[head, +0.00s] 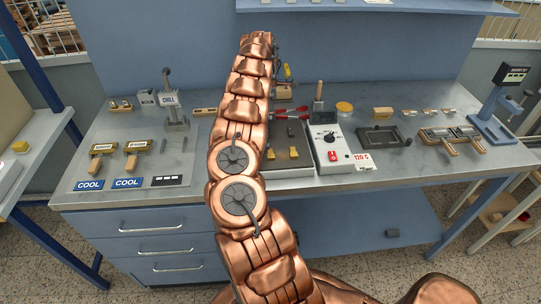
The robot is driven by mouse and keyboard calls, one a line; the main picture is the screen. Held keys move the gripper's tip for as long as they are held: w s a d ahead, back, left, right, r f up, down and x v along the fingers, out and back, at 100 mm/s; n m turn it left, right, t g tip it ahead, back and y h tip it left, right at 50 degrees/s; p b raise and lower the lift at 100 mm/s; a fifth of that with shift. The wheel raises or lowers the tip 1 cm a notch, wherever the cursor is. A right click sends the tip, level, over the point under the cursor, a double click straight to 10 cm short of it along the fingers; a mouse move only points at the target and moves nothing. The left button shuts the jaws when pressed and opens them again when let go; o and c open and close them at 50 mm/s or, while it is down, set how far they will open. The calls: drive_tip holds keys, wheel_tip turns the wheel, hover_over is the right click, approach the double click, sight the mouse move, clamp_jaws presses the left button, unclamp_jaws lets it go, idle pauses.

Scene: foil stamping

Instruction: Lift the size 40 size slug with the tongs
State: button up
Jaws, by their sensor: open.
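My copper arm rises through the middle of the head view and hides part of the bench behind it. My gripper is hidden behind the arm; I cannot make out its fingers. A red-handled tool (291,115), perhaps the tongs, lies across the back of the stamping plate just right of the arm, partly covered. Several small pieces on wooden blocks (432,111) stand in a row at the back right. The size markings are too small to read, so I cannot tell which piece is the size 40 slug.
A white control box (330,140) with a dial and red switch stands right of the arm. Further right are a dark tray (381,137), a brass fixture (451,137) and a blue stand (494,111).

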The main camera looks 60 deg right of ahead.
drive_tip(key=shift+c, duration=0.3)
drive_tip(key=c, duration=0.6)
drive_tip(key=shift+c, duration=0.2)
wheel_tip(320, 180, up, 12)
drive_tip(key=p, duration=0.5)
